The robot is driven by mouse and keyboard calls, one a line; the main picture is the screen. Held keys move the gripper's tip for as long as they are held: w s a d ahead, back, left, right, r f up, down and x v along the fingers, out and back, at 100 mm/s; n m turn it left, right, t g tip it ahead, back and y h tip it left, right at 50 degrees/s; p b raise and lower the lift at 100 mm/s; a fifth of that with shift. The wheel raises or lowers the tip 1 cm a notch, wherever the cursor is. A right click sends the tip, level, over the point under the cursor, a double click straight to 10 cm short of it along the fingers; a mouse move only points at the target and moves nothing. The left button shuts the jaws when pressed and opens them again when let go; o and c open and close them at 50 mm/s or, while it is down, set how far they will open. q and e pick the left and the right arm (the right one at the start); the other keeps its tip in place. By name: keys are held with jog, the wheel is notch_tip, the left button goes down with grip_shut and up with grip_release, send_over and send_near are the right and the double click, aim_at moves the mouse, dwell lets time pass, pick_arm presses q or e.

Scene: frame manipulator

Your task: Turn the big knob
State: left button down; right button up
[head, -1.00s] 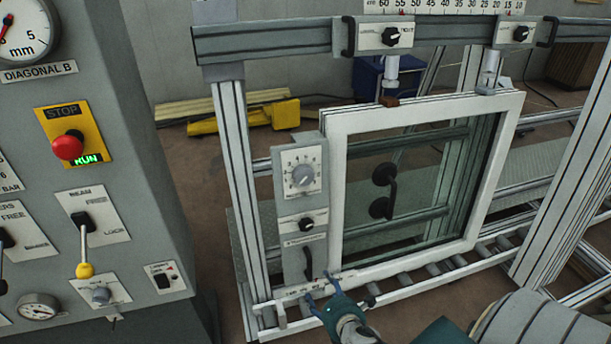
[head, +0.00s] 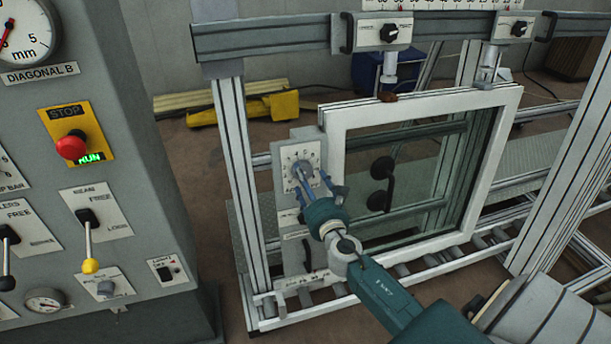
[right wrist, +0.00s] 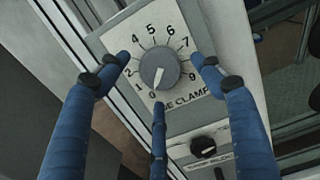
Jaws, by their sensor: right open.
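The big knob (right wrist: 160,69) is a grey round dial with a white pointer on a numbered plate (right wrist: 118,40). In the right wrist view its pointer is near 0. The knob also shows in the head view (head: 302,170), partly hidden by my right gripper. My right gripper (head: 313,187) is in front of the plate. In the right wrist view its blue fingers (right wrist: 160,80) are spread around the knob, with visible gaps between the tips and the dial. It is open and holds nothing. My left gripper is not in view.
A smaller black knob (right wrist: 203,146) is below the dial. A white window frame (head: 412,103) with glass and a black handle stands to the right. A grey control cabinet (head: 150,130) with a red stop button (head: 72,145) and levers is at the left.

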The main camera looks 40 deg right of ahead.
jog(key=shift+x, duration=1.05)
jog(key=c, duration=1.2)
jog(key=shift+o, duration=0.2)
